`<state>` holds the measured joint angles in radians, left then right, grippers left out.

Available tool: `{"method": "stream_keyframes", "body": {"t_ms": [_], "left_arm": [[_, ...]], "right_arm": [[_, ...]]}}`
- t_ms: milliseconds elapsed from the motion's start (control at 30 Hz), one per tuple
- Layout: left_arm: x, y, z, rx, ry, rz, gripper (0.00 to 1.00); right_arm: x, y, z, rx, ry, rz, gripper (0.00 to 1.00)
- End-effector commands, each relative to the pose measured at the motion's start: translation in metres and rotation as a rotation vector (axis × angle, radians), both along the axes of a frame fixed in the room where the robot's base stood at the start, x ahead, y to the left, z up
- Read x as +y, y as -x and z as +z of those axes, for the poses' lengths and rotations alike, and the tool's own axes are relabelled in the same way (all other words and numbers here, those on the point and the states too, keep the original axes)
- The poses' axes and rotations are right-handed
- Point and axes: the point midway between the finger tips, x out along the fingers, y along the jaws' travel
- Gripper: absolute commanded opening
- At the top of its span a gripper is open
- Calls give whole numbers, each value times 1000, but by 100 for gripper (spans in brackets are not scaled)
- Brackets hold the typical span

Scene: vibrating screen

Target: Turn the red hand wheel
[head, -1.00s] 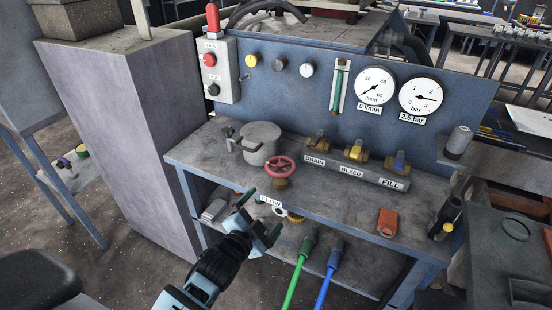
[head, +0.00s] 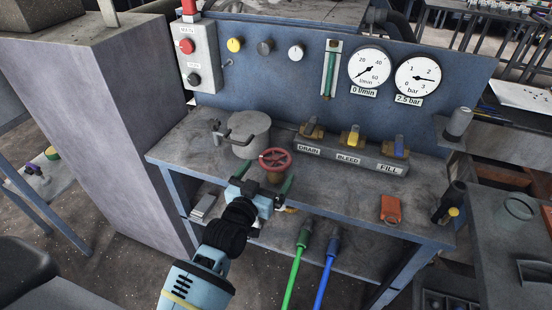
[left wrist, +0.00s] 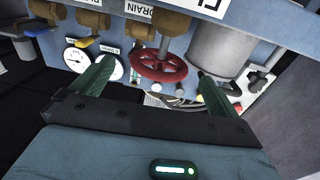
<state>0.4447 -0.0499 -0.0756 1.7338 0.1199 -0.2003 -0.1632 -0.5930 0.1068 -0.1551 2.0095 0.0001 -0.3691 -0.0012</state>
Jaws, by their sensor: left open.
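In the left wrist view the red hand wheel (left wrist: 158,66) lies between and beyond the two green fingers of my left gripper (left wrist: 152,88). I cannot tell whether either finger touches the wheel. My right gripper is not in view.
A grey pot (head: 248,135) stands behind the wheel to its left. A manifold with DRAIN, BLEED and FILL valves (head: 352,155) lies to the right. An orange block (head: 390,208) is on the bench. Green (head: 297,262) and blue (head: 326,270) hoses hang in front.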

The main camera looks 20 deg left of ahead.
Motion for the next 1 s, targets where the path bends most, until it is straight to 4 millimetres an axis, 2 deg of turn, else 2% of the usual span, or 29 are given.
{"method": "stream_keyframes", "body": {"t_ms": [200, 400, 567, 833, 867, 1000], "left_arm": [[-3, -33, 1, 0, -1, 0, 100], [-5, -55, 0, -1, -1, 1, 100], [-6, -63, 0, 0, -1, 0, 100], [-6, -64, 1, 0, -1, 0, 100], [-6, -64, 1, 0, -1, 0, 98], [-6, -64, 1, 0, -2, 0, 80]], "right_arm": [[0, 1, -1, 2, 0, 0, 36], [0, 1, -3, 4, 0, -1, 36], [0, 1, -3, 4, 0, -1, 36], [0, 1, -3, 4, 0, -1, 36], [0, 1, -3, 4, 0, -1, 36], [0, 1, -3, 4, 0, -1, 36]]}}
